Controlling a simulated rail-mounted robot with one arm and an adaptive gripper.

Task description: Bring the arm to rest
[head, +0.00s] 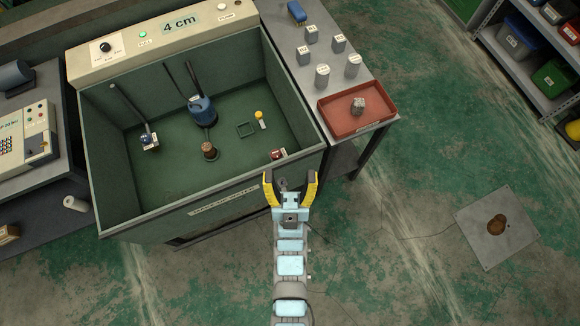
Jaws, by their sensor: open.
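My gripper (291,188) shows in the head view with its yellow fingers spread apart and nothing between them. It is over the front right edge of the green open-topped tank (112,205). My arm reaches up to it from the bottom of the picture. A small red block (277,154) lies inside the tank just beyond the fingertips, apart from them.
The tank also holds a blue canister (202,110), a brown cylinder (209,150) and a yellow-topped piece (260,118). A red tray (375,115) with a grey block (358,105) sits on the right bench. A floor plate (497,228) lies right. Open floor surrounds my arm.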

